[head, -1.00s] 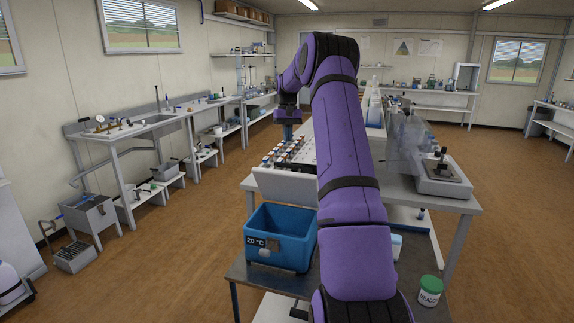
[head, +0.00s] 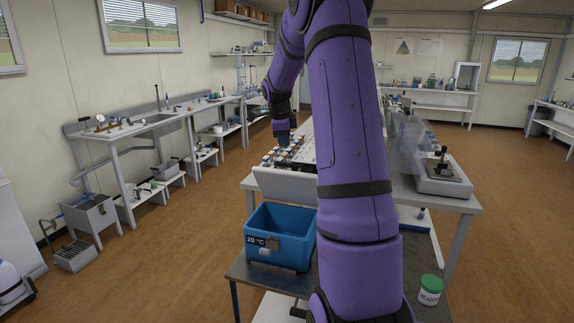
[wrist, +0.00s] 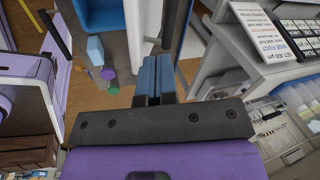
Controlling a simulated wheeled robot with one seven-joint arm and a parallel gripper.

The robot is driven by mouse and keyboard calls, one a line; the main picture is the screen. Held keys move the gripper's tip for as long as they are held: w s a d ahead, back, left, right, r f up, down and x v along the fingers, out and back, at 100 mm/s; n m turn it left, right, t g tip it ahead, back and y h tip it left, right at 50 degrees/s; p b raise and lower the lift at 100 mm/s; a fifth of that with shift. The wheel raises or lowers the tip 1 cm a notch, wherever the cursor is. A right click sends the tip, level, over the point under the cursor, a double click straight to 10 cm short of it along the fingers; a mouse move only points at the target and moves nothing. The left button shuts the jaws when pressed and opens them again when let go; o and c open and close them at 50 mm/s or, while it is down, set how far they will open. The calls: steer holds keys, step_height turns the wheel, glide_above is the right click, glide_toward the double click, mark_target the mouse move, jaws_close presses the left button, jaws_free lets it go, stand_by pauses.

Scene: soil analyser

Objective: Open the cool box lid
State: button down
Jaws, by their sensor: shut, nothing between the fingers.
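The cool box (head: 262,246) is a blue open-topped box with a "20 °C" label on its front, standing on a low grey table in the head view. Its pale lid (head: 284,185) stands raised at the back edge, leaning up and away from the opening. The visible part of the inside looks empty; my arm hides the right end. My gripper (head: 283,139) is beyond and above the lid, apart from it, pointing down. In the wrist view its blue fingers (wrist: 158,66) are together with nothing between them. A blue part of the box (wrist: 100,16) shows at the top there.
A rack of small capped vials (head: 284,150) lies on the bench behind the lid, close to my gripper. A green-lidded jar (head: 430,290) stands at the front right. A scale-like instrument (head: 443,175) stands on the right bench.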

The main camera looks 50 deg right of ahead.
steer(key=f+m, duration=0.1)
steer(key=f, duration=0.2)
steer(key=d+f+m, duration=0.1)
steer(key=f, duration=0.2)
steer(key=d+f, duration=0.1)
steer(key=f, duration=0.2)
steer(key=shift+w+f+m+t+h, duration=0.2)
steer(key=shift+m+t+h, duration=0.1)
steer(key=shift+m, duration=0.1)
steer(key=w+d+y, duration=0.1)
steer(key=w+d, duration=0.1)
steer(key=d, duration=0.3)
steer(key=shift+d+r, duration=0.3)
steer(key=shift+r, duration=0.15)
steer(key=shift+w, duration=0.1)
